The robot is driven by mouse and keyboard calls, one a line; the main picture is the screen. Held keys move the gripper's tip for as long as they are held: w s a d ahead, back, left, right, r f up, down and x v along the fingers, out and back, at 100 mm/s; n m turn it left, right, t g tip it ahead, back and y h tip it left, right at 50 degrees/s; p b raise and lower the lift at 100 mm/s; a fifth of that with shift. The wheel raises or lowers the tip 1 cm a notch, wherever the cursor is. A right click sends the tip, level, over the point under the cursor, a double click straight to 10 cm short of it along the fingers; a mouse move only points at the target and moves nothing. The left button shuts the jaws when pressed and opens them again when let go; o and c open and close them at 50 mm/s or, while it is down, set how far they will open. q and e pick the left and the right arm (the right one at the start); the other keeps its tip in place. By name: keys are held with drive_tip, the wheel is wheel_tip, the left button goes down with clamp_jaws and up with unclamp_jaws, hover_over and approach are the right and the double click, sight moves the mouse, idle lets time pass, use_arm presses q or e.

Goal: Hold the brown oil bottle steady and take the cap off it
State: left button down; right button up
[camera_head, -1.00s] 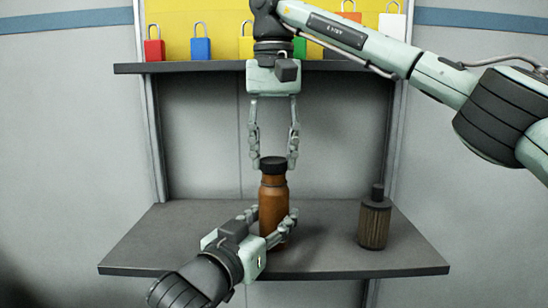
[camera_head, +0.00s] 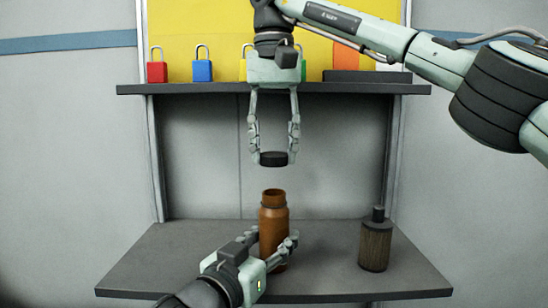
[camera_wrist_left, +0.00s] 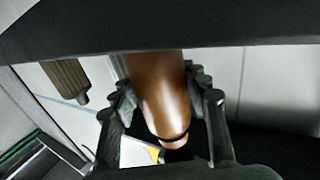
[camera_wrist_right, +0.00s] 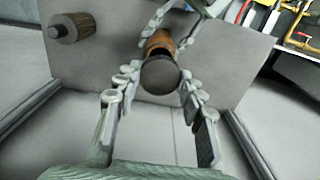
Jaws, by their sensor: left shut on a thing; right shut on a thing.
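The brown oil bottle (camera_head: 272,222) stands upright on the grey lower shelf, its neck open at the top. My left gripper (camera_head: 285,250) is shut around the bottle's lower body; the bottle also shows between its fingers in the left wrist view (camera_wrist_left: 160,90). The black cap (camera_head: 273,159) is off the bottle, in the air straight above its mouth with a clear gap. My right gripper (camera_head: 273,152) points down and is shut on the cap. The right wrist view shows the cap (camera_wrist_right: 161,75) between the fingertips, hiding part of the bottle behind it.
A dark ribbed bottle (camera_head: 375,240) with a black top stands to the right on the lower shelf (camera_head: 160,265). An upper shelf (camera_head: 200,89) with several coloured padlocks runs behind my right gripper. The lower shelf's left part is clear.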

use_arm(q)
drive_tip(key=c, duration=0.7)
unclamp_jaws()
